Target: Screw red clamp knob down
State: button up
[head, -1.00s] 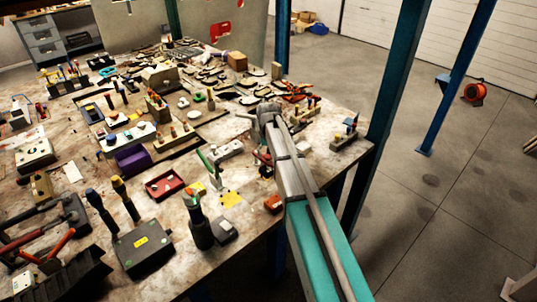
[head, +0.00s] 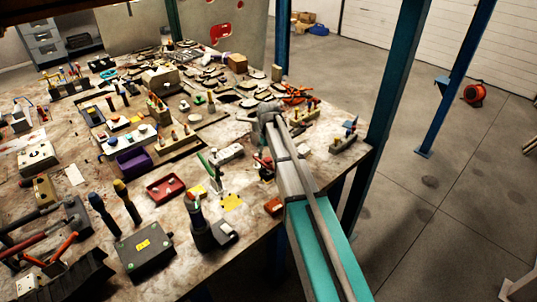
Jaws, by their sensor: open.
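A small red and dark item (head: 265,163) stands on the workbench just left of my arm, partly hidden by it. It may be the clamp with the red knob, but it is too small to tell.
The workbench (head: 85,181) is crowded. A red tray (head: 166,188), a dark box (head: 143,250), upright screwdrivers and a purple block (head: 134,160) stand left of my arm. A blue post (head: 387,110) rises by the bench's right corner. The floor to the right is mostly open.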

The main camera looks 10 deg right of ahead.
aim_at(268, 159)
jog(key=shift+r+p, duration=5.75)
jog(key=shift+r, duration=0.35)
jog(key=s+f+m+b, duration=0.1)
jog(key=s+f+b, duration=0.6)
jog(key=s, duration=0.6)
jog(key=s+f+m+b, duration=0.2)
jog(key=s+f+b, duration=0.5)
jog(key=s, duration=0.6)
jog(key=shift+a, duration=0.3)
jog(key=shift+s, duration=0.1)
jog(key=shift+c, duration=0.3)
jog(key=shift+c, duration=1.4)
jog(key=shift+r, duration=0.1)
